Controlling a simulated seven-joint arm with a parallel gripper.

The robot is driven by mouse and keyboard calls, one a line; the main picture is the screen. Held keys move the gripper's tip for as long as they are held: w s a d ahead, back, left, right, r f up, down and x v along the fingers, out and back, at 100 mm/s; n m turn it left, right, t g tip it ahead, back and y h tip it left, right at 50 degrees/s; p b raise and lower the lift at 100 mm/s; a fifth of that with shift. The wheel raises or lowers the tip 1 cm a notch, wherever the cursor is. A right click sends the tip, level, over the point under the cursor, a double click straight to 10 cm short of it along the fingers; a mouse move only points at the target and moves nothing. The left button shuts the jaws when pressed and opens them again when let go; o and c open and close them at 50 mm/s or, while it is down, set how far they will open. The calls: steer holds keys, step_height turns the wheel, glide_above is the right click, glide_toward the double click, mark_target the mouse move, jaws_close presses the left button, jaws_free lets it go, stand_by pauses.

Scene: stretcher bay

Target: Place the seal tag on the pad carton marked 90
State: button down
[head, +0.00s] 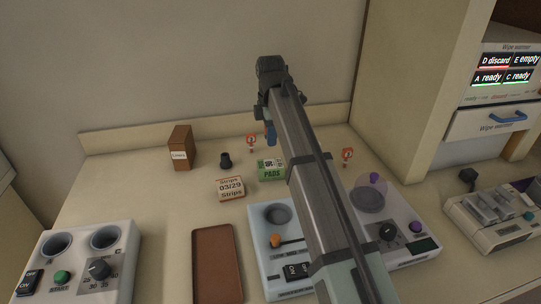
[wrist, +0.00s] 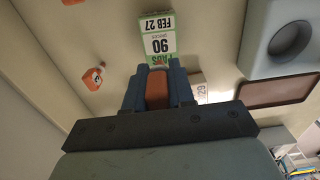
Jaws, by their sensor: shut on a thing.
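The pad carton (head: 270,170) is green and white, marked PADS, and stands on the counter. In the wrist view the pad carton (wrist: 158,42) shows 90 and FEB 27, upside down, just beyond my fingertips. My gripper (head: 270,135) is above the counter behind the carton in the head view, with its blue fingers pointing down. In the wrist view my gripper (wrist: 157,88) is shut on a red-brown piece, apparently the seal tag (wrist: 157,92).
Two small orange-and-white items (head: 251,142) (head: 347,157) stand either side of the carton. A strips box (head: 231,188), a black knob-like piece (head: 225,160) and a brown box (head: 181,148) are to the left. A brown tray (head: 217,262) and control units (head: 270,238) lie in front.

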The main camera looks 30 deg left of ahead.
steer(key=shift+f, duration=3.45)
steer(key=shift+f, duration=0.1)
steer(key=c, duration=1)
jaws_free()
steer(key=shift+o, duration=0.2)
step_height(320, 180, up, 12)
steer(key=shift+r, duration=0.15)
